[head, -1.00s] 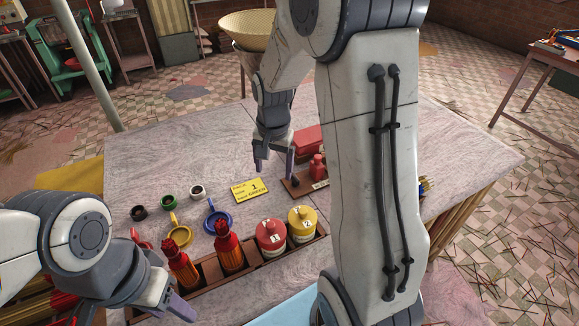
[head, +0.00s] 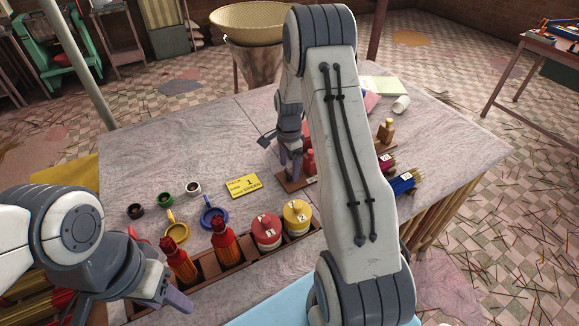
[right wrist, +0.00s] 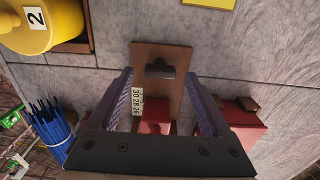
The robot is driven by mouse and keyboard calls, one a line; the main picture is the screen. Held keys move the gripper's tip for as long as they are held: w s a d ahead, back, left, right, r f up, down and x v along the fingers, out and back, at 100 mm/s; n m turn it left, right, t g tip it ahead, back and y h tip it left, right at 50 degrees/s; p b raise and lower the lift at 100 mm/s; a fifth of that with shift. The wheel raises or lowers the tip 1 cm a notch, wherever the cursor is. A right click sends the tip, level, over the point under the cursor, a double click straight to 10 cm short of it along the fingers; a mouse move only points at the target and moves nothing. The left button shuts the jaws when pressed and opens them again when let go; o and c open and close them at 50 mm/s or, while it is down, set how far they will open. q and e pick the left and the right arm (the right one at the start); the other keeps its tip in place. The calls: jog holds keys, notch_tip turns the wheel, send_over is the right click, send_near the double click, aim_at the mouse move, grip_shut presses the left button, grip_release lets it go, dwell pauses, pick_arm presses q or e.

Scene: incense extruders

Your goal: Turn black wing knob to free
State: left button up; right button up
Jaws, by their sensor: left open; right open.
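The black wing knob (right wrist: 160,69) shows in the right wrist view, on a brown wooden base (right wrist: 150,52) that also bears a red block (right wrist: 155,115) and a white label with numbers. Its bar lies crosswise in that picture. My right gripper (right wrist: 159,77) is open, with one finger on each side of the knob in that view; I cannot tell its height above it. In the head view my right gripper (head: 292,168) is over the base (head: 288,186) and hides the knob. My left gripper (head: 132,305) is open and empty at the lower left.
Red bottles stand in a wooden rack (head: 210,268). Blue sticks (right wrist: 48,130) and a red box (right wrist: 240,125) are near my right gripper.

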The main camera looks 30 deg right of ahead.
jog(key=shift+f, duration=0.65)
grip_shut()
